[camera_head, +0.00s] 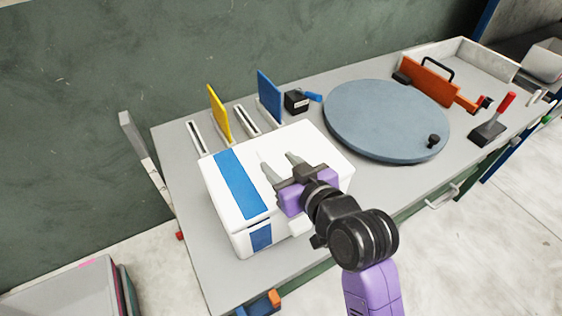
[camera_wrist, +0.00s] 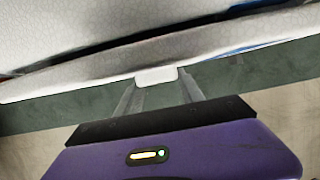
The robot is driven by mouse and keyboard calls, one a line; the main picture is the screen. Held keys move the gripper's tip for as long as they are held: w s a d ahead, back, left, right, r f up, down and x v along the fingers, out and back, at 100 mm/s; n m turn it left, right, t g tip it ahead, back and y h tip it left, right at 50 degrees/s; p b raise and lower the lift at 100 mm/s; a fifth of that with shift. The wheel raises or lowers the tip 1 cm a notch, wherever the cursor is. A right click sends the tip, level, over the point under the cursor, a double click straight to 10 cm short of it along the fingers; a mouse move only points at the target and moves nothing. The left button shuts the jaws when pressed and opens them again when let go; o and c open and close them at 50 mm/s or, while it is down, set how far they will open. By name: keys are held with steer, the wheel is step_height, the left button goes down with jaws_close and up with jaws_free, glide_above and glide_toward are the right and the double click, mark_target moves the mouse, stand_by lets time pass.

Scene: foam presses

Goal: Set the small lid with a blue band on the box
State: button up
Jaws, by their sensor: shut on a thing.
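The white lid (camera_head: 237,183) with a blue band lies over the white box (camera_head: 238,238) on the table in the head view. The box has a blue patch on its front side. In the wrist view a dark gap shows between two white surfaces, so the lid's seating is unclear. My gripper (camera_head: 277,162) comes over the lid from the lower right. In the wrist view its fingers (camera_wrist: 158,84) are shut on a small white tab, which seems to belong to the lid. My gripper and wrist hide part of the lid and the box's near right side.
A round blue-grey disc (camera_head: 380,118) with a black knob lies right of the box. Behind the box stand a yellow panel (camera_head: 219,113) and a blue panel (camera_head: 269,97) in slots. An orange panel (camera_head: 428,82) and a red-handled clamp (camera_head: 490,128) are at the right.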

steer(key=shift+f, duration=0.2)
steer(key=o, duration=1.4)
steer(key=v, duration=0.7)
steer(key=shift+s+d+b, duration=0.25)
steer(key=shift+s+b, duration=0.05)
steer(key=shift+b, duration=0.05)
steer(key=shift+r, duration=0.1)
